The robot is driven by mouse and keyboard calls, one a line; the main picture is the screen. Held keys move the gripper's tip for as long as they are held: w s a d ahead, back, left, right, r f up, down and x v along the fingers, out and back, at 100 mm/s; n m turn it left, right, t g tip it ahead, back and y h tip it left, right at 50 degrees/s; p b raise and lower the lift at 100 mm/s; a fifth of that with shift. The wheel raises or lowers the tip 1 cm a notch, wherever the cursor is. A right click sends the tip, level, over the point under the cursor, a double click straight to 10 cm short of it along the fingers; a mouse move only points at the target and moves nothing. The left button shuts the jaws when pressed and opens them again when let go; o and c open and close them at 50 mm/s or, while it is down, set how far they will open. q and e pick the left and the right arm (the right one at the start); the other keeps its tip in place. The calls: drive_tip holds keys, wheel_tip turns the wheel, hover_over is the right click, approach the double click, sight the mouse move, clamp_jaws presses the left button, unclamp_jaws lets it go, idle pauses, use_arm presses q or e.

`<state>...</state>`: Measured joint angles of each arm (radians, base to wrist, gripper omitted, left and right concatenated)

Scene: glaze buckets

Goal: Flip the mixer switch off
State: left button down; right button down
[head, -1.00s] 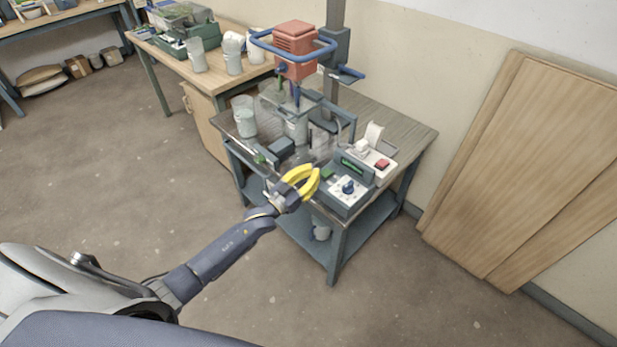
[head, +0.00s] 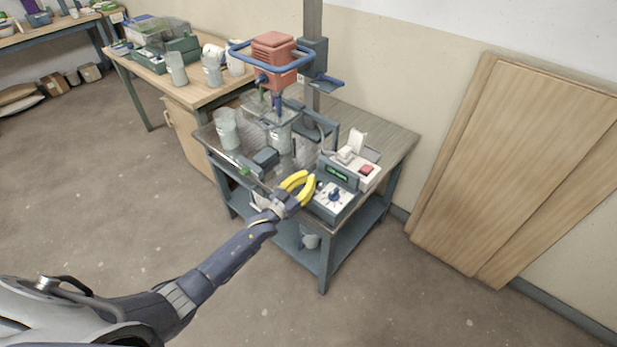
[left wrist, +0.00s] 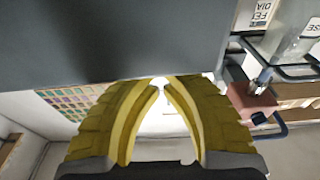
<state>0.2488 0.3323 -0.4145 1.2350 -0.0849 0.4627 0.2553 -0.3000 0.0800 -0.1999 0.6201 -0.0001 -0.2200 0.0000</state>
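The mixer (head: 274,55) has a red motor head with a blue handle ring, held on a grey post over a clear container (head: 270,130) on the cart. Near the cart's front right corner stands a dark control box (head: 338,173) with a green display and a white panel with a blue knob (head: 334,196). Behind it is a pale unit with a red switch (head: 366,169); its on or off position is too small to read. My left gripper (head: 309,175), with yellow fingers, is just left of the control box. Its fingertips are close together, with nothing seen between them. My right gripper is out of view.
The cart top (head: 392,140) is crowded around the mixer, with a clear cup (head: 227,130) at left. A wooden bench (head: 140,68) with cups stands behind. Wooden boards (head: 500,165) lean on the wall at right. A dark surface (left wrist: 120,35) fills much of the left wrist view.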

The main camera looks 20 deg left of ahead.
use_arm(q)
drive_tip(key=shift+f, duration=0.1)
drive_tip(key=shift+s+a+f, duration=0.1)
drive_tip(key=shift+s+f, duration=0.15)
drive_tip(key=shift+f, duration=0.2)
drive_tip(key=shift+r, duration=0.1)
drive_tip(key=r, duration=0.4)
drive_tip(key=shift+s+a, duration=0.1)
drive_tip(key=shift+s, duration=0.25)
drive_tip(key=s+a+f, duration=0.3)
drive_tip(key=s+f, duration=0.2)
drive_tip(key=s, duration=0.3)
drive_tip(key=shift+a, duration=0.3)
